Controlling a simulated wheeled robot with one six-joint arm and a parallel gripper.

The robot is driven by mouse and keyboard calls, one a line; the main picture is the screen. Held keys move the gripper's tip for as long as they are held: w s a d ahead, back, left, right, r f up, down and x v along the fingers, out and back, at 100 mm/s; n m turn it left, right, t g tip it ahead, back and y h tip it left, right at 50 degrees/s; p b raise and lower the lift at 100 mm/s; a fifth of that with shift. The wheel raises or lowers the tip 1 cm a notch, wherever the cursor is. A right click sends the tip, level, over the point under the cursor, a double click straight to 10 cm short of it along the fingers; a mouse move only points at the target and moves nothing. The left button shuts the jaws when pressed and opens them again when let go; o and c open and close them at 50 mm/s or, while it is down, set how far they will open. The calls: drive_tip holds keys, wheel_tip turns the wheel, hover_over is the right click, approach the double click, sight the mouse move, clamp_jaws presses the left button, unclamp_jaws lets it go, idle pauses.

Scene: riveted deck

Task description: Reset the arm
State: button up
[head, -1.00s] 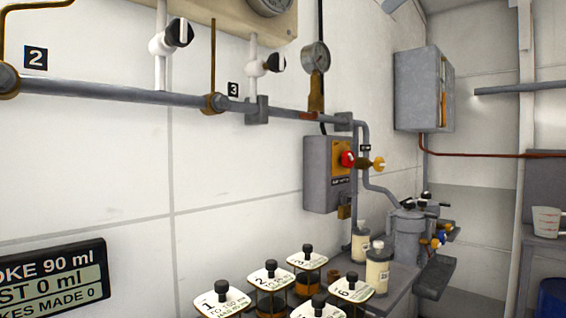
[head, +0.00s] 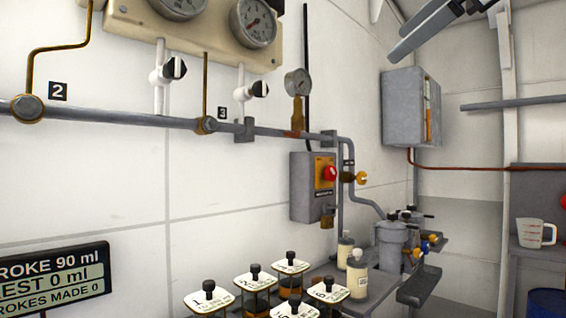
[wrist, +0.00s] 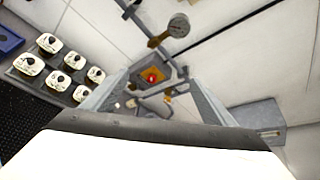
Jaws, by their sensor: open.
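My gripper (head: 402,44) shows at the upper right of the head view, its grey fingers pointing left and a little down, high in front of the wall. In the wrist view my gripper (wrist: 160,78) has its two grey fingers spread apart, with nothing between them. Beyond the fingers is the grey switch box with a red button and yellow face (wrist: 152,76). The same switch box (head: 313,190) is on the wall in the head view, well below the gripper. A pale part fills the bottom of the wrist view.
A grey pipe (head: 110,117) with valves and gauges (head: 253,22) runs along the wall. Several numbered, lidded jars (head: 208,297) stand below, near a grey pot (head: 393,245). A wall cabinet (head: 403,110) hangs right. A measuring jug (head: 532,233) stands on a far-right shelf.

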drive_tip(key=w+d+f+n+g+h, duration=0.15)
drive_tip(key=f+n, duration=0.25)
drive_tip(key=f, duration=1.3)
drive_tip(key=d+f+n+g+h, duration=0.2)
drive_tip(key=f+n, duration=0.2)
drive_tip(key=f, duration=1.2)
drive_tip(key=s+d+f+n+g+h, duration=0.1)
drive_tip(key=s+f+n, duration=0.3)
drive_tip(key=f, duration=0.9)
drive_tip(key=s+d+f+n+g+h, duration=0.1)
drive_tip(key=s+f+n, duration=0.3)
drive_tip(key=f, duration=0.9)
drive_tip(key=s+f+n+g+h, duration=0.1)
drive_tip(key=s+f+n, duration=0.3)
drive_tip(key=f, duration=0.8)
drive_tip(key=shift+s+d+f+n+g, duration=0.3)
drive_tip(key=shift+s+d+f+g, duration=0.1)
drive_tip(key=shift+s, duration=0.3)
drive_tip(key=shift+c, duration=0.6)
